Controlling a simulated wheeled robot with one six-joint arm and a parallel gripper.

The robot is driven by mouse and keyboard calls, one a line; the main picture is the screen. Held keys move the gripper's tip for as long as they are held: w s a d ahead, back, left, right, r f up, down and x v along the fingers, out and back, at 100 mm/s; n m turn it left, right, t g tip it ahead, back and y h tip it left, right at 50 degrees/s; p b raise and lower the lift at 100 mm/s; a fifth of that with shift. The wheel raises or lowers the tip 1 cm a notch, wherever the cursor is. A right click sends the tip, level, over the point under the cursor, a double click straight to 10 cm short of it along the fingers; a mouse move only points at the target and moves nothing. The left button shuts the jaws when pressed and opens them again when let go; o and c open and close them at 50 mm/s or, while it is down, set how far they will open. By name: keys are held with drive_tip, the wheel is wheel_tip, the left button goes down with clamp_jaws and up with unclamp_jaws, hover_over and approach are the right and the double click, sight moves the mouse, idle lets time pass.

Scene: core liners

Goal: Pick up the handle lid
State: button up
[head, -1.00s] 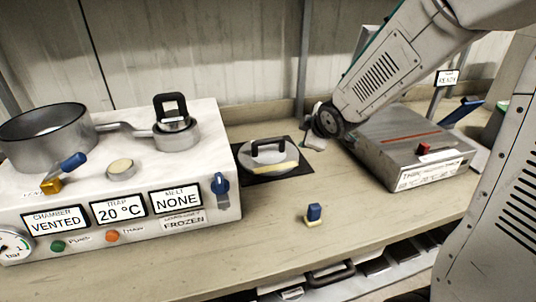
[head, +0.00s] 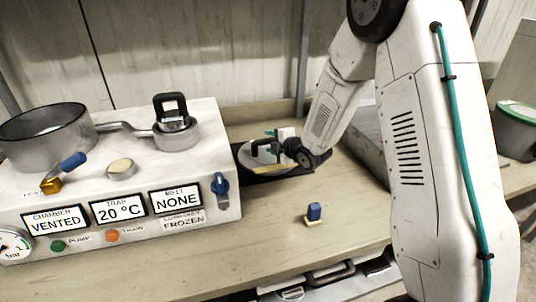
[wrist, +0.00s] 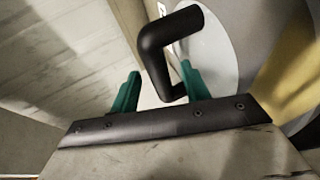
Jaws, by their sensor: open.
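The handle appears not gripped; contact is hard to tell.
The white machine (head: 120,228) stands left, bearing a large pan (head: 45,140), a small pot (head: 177,138) with a black handle on top, and a blue-handled valve (head: 72,162). A small blue-and-yellow block (head: 314,213) lies on the bench in front. The bench (head: 270,240) around it is clear.

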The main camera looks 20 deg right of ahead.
drive_tip(key=shift+x, duration=0.85)
clamp_jaws()
idle(0.8)
